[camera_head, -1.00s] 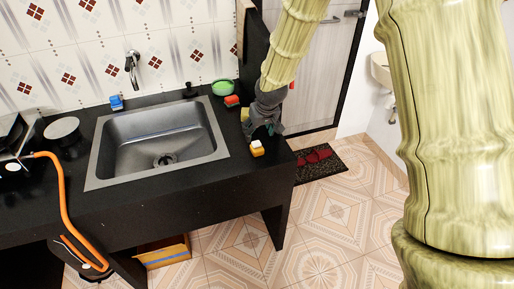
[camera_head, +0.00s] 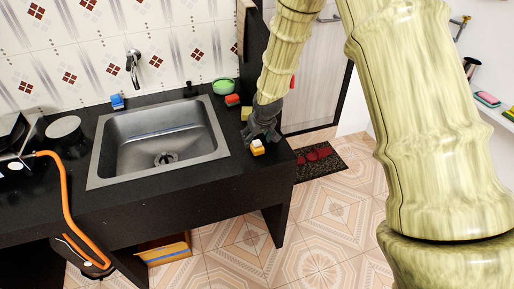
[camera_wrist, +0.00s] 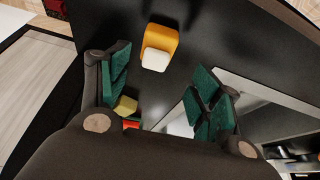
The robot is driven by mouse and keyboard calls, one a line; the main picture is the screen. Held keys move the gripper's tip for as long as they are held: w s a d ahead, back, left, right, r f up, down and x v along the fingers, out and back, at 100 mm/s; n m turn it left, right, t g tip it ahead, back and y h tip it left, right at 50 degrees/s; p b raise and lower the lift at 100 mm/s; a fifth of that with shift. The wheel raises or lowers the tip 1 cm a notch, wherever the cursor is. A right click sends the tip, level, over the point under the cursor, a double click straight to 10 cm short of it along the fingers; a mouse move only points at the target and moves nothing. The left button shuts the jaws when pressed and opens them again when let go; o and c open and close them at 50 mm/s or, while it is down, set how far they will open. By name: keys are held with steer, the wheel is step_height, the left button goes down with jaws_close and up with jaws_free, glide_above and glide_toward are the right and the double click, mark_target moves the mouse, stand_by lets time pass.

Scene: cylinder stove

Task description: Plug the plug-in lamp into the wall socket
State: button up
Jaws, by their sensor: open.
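A small orange block with a white front, which looks like the plug-in lamp (camera_head: 258,147), sits on the black counter near its right front corner. In the wrist view the lamp (camera_wrist: 160,48) lies beyond the fingertips, between the lines of the two fingers. My gripper (camera_head: 262,133) is low over the counter, right behind the lamp in the head view. In the wrist view my gripper (camera_wrist: 162,82) has its green-padded fingers spread, with nothing held between them. I cannot make out a wall socket in either view.
A sink (camera_head: 160,140) is left of my gripper. A green bowl (camera_head: 223,87), a red sponge (camera_head: 232,100) and a yellow sponge (camera_head: 246,113) stand behind it. A dark upright panel (camera_head: 255,50) rises at the counter's back right.

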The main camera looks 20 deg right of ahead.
mark_target(257, 143)
steer(key=shift+f, duration=0.1)
steer(key=shift+w+d+f+p, duration=0.2)
steer(key=shift+f+p, duration=0.2)
steer(key=shift+f, duration=0.3)
steer(key=shift+w+d+f+p, duration=0.15)
steer(key=shift+f+p, duration=0.25)
steer(key=shift+f, duration=0.25)
steer(key=shift+x, duration=1.15)
steer(key=c, duration=1)
